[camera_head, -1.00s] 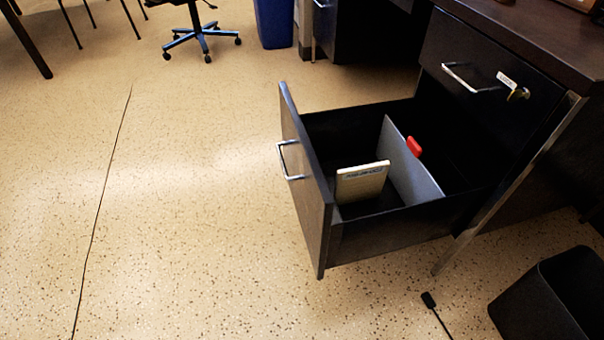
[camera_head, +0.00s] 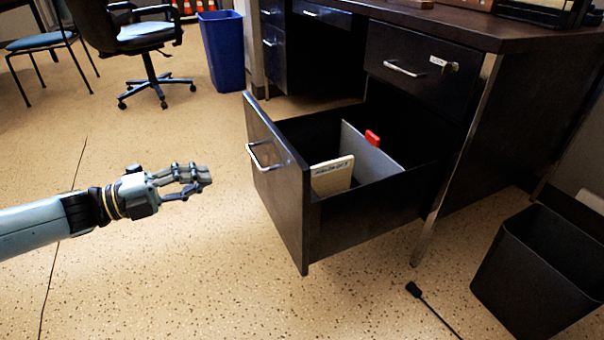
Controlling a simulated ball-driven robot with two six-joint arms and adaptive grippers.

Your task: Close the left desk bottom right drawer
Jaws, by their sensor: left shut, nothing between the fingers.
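The bottom right drawer (camera_head: 280,185) of the dark desk (camera_head: 425,22) is pulled far out. Its front faces left and carries a silver handle (camera_head: 262,158). Inside are a cream box or book (camera_head: 332,177), a grey divider (camera_head: 368,150) and a small red tab (camera_head: 372,137). My left gripper (camera_head: 205,178) is left of the drawer front, pointing at it, shut and empty, with a gap between them. My right gripper is not in view.
The upper drawer (camera_head: 415,72) is shut, with a key in its lock. A black waste bin (camera_head: 545,270) stands at lower right, near a black cable end (camera_head: 413,289) on the floor. A blue bin (camera_head: 222,50) and office chair (camera_head: 140,40) stand behind. Floor left of the drawer is clear.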

